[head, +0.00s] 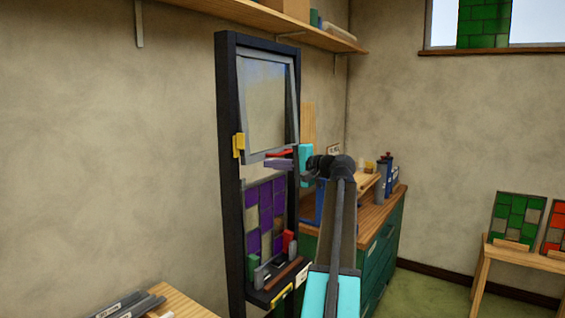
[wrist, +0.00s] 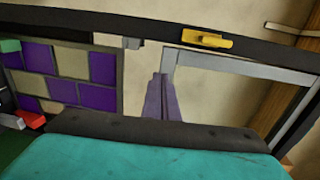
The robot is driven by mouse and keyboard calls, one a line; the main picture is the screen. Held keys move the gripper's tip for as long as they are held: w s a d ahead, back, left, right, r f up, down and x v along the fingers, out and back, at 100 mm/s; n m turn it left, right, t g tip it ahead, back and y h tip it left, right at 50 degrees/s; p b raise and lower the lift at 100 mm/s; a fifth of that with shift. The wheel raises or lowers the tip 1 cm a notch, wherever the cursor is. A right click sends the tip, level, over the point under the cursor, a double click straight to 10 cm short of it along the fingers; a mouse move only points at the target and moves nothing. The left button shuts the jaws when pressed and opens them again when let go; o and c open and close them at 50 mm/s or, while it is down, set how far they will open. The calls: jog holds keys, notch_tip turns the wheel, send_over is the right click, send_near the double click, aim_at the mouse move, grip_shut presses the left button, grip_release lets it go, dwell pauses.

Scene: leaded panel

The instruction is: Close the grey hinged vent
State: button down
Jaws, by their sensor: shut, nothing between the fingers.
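The grey hinged vent (head: 297,95) is a grey-rimmed pane in the upper part of a tall black frame (head: 228,180). In the head view its lower edge stands out from the frame, so it looks partly open. The wrist view shows its grey rim (wrist: 235,67) running sideways, with one corner close beyond my fingers. My gripper (head: 267,159) is at the vent's lower edge, its fingers pointing left. The fingers (wrist: 160,82) are together and hold nothing. I cannot tell whether they touch the rim. A yellow latch (head: 239,145) sits on the frame's left post; it also shows in the wrist view (wrist: 206,39).
Below the vent is a purple and beige leaded panel (head: 265,208). A ledge (head: 262,297) with small coloured blocks lies under it. A green cabinet (head: 378,255) stands behind my arm at right. A wooden shelf (head: 240,12) runs above the frame.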

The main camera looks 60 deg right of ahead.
jog(key=shift+w+f+p, duration=0.2)
jog(key=shift+w+p, duration=0.45)
jog(key=shift+w, duration=1.4)
jog(key=shift+d+f, duration=0.1)
